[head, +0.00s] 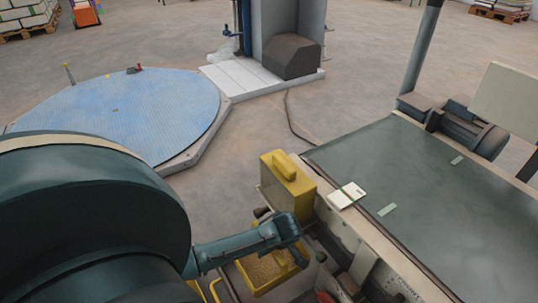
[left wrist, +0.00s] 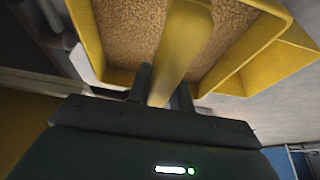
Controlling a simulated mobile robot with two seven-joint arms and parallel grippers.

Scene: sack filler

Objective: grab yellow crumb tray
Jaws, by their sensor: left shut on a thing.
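The yellow crumb tray (head: 262,288) is in the lower middle of the head view, filled with brown crumbs. In the left wrist view the tray (left wrist: 85,40) fills the top, with a yellow handle (left wrist: 182,45) running across its middle. My left gripper (left wrist: 163,88) is shut on that handle, one dark finger on each side. In the head view my left gripper (head: 297,258) reaches over the tray from the left and hides part of it. My right gripper is in neither view.
A yellow box with a top handle (head: 286,185) stands just beyond the tray. A round blue platform (head: 120,110) is on the floor at left.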

